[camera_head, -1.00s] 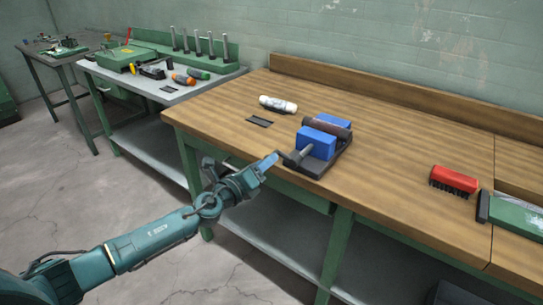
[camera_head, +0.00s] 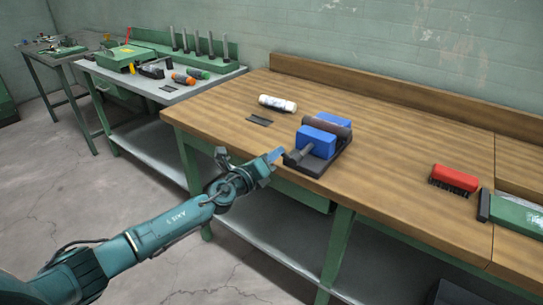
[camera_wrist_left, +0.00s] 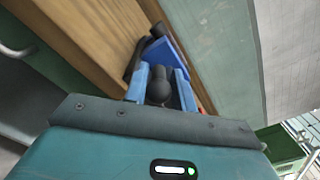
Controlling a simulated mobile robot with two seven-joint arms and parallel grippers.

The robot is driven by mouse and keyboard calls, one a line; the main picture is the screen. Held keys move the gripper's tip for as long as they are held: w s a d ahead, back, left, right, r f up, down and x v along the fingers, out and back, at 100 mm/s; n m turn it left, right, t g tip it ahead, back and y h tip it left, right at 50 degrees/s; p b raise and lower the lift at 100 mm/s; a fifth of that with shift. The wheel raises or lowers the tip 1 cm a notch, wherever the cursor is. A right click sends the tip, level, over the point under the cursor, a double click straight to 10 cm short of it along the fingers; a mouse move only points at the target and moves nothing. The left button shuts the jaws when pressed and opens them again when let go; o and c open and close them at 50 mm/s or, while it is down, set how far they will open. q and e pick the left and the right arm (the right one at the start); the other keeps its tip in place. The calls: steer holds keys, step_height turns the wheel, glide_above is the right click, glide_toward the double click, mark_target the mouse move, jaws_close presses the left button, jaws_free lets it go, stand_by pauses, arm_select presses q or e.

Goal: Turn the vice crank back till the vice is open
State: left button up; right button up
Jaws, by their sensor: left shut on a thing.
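The vice stands near the front edge of the wooden bench, with a dark base (camera_head: 325,168) and two blue jaws, a near one (camera_head: 320,143) and a far one (camera_head: 335,119). A dark round bar (camera_head: 328,128) lies between the jaws. The crank (camera_head: 293,157) sticks out from the near jaw toward me. My left gripper (camera_head: 277,156) is at the crank. In the left wrist view its light-blue fingers (camera_wrist_left: 160,84) are shut on the dark crank knob (camera_wrist_left: 159,92), with a blue jaw (camera_wrist_left: 166,52) beyond. My right gripper is not in view.
A white bottle (camera_head: 277,103) and a small dark flat piece (camera_head: 258,120) lie left of the vice. A red brush (camera_head: 455,178) and a green box (camera_head: 515,213) are at the right. The bench top (camera_head: 390,140) between vice and brush is clear.

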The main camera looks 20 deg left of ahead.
arm_select(q)
steer(key=shift+c, duration=1.3)
steer(key=shift+f+n+b, duration=0.55)
steer(key=shift+n, duration=0.15)
steer(key=o, duration=0.9)
steer(key=shift+r, duration=0.1)
steer(key=shift+a, duration=0.1)
steer(key=shift+v, duration=6.6)
steer(key=shift+r, duration=0.1)
